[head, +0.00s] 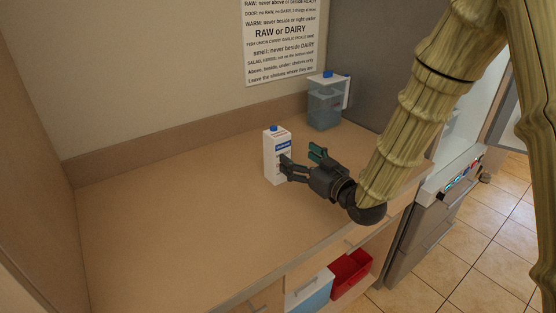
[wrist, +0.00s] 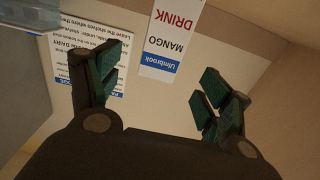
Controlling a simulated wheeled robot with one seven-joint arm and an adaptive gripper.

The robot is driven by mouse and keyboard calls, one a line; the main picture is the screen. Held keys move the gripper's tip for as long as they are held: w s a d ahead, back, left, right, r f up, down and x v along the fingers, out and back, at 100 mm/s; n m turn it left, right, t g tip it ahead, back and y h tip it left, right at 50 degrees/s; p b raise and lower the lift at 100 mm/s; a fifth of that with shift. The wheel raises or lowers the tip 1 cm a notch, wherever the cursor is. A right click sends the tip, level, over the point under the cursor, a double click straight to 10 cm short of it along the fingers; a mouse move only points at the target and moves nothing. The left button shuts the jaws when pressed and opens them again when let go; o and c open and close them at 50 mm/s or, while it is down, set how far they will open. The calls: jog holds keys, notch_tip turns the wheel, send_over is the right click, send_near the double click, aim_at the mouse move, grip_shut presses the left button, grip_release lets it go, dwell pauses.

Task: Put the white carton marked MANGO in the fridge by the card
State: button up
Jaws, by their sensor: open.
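The white carton (head: 270,163) with a blue cap and blue label stands upright on the counter. In the wrist view the carton (wrist: 172,40) reads MANGO DRINK, upside down, ahead of and between the fingers. My gripper (head: 300,159) is open, just right of the carton; I cannot tell whether a finger touches it. The card (head: 284,42) hangs on the wall, its top cut off; it has rules for RAW, DOOR, WARM, smell and DAIRY, and SALAD and HERBS. What looks like the fridge (head: 350,45) stands at right, grey-sided, its white inside mostly hidden by my arm.
A clear bluish container (head: 324,105) with a blue top stands at the back of the counter (head: 165,215). The counter's left side is bare. Below its front edge are a red bin (head: 350,276) and a blue bin (head: 310,292). Tiled floor is open at lower right.

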aim_at(283, 146)
jog(key=p+x, duration=0.1)
jog(key=x, duration=0.5)
jog(key=shift+s+a+r, duration=0.1)
jog(key=shift+s+r, duration=0.05)
jog(key=shift+r, duration=0.05)
jog(key=shift+p+x, duration=0.9)
jog(key=shift+x, duration=1.25)
jog(key=shift+f, duration=0.1)
jog(key=c, duration=1.5)
jog(key=shift+c, duration=0.9)
